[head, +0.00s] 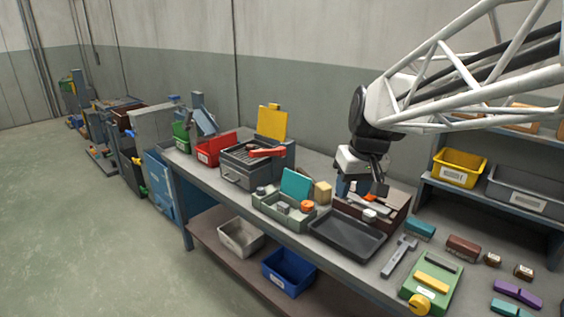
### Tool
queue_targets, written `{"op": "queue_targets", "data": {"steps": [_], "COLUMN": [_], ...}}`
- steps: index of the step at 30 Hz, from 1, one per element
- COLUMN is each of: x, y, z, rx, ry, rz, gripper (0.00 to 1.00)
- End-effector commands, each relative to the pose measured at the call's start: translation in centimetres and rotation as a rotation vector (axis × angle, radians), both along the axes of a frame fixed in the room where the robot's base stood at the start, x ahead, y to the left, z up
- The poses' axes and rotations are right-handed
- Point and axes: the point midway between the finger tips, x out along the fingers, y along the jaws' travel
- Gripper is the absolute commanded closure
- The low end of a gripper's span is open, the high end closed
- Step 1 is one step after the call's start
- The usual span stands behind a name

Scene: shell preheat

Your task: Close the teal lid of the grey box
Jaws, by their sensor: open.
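The grey box (270,212) is a low, grey-green box near the middle of the workbench. Its teal lid (296,183) stands open, roughly upright at the back of the box. Small grey pieces and an orange round part (307,206) show at the box; whether the orange part is inside or on the rim is hard to tell. My gripper (362,188) is open, to the right of the lid and apart from it. It hangs over a brown container with tools, and its fingertips are small and partly unclear.
A tan block (323,192) stands just right of the lid. A black tray (347,236) lies right of the box in front. A larger grey case with a raised yellow lid (272,122) and a red bin (216,148) stand to the left. A hammer (399,256) lies farther right.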

Motion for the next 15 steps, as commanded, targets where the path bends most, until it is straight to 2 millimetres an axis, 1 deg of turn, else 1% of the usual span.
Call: {"op": "queue_targets", "data": {"steps": [1,7,15], "x": [1.4,6.4,13.3], "y": [0.0,0.2,0.3], "z": [0.0,0.2,-0.4], "rx": [0.004,0.027,0.057], "ry": [0.004,0.007,0.007], "rz": [0.010,0.062,0.130], "gripper": [0.60,0.60,0.60]}}
